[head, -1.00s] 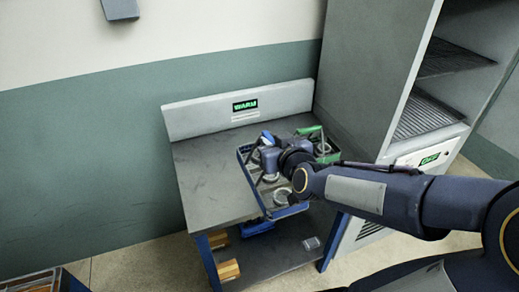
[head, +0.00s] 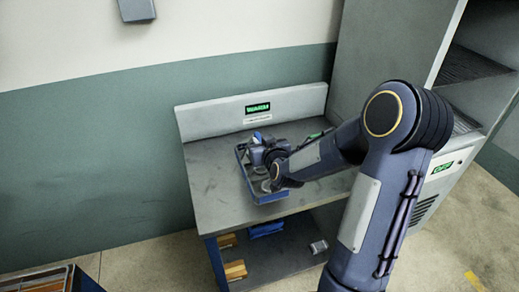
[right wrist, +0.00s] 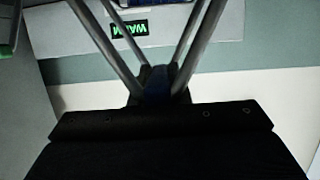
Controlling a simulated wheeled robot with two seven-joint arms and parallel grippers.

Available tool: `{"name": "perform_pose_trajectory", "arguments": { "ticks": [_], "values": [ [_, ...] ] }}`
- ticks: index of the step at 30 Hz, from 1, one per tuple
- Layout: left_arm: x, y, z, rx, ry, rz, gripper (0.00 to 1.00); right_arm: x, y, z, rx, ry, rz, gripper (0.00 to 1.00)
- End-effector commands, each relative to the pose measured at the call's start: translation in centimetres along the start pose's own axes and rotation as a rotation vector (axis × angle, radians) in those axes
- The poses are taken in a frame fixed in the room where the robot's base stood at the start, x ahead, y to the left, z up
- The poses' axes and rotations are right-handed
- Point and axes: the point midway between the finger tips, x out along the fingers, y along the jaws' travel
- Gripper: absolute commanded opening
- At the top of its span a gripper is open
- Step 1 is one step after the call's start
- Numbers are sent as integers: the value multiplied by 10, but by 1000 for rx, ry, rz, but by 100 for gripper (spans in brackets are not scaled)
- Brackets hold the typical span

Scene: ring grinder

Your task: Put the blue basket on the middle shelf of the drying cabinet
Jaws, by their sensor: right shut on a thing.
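The blue basket (head: 246,181) is over the left part of the grey table in the head view, with round metal pieces inside. I cannot tell if it touches the table top. My right gripper (head: 270,155) is above it, shut on its handle. In the right wrist view the dark gripper (right wrist: 157,92) is shut where grey handle bars (right wrist: 196,48) meet; the basket body is mostly out of frame. The drying cabinet (head: 385,62) stands open at the right, with wire shelves (head: 472,68); my arm hides part of its lower shelf. My left gripper is not in view.
A table (head: 210,207) with a raised back panel and WARM sign (head: 257,108) stands against the wall. A green-handled basket (head: 313,136) is right of the blue one, mostly behind my arm. The cabinet side wall adjoins the table. A crate (head: 40,281) is at lower left.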

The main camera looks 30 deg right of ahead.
Motion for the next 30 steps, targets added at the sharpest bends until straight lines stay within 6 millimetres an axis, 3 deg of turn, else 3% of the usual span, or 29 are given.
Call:
{"name": "perform_pose_trajectory", "arguments": {
  "ticks": [7, 13, 27, 28, 30],
  "values": [
    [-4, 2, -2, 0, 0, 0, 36, 17, -1, 9, 0, 4, 0, 0],
    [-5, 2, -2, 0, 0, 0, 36, 24, -1, 34, -1, 2, 0, 0],
    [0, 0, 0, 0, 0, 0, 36, 26, -1, 40, -1, 7, 0, 0],
    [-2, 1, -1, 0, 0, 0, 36, 26, -1, 41, 0, 1, 0, 20],
    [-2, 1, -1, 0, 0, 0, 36, 26, -1, 41, 0, 1, 0, 29]
  ]
}}
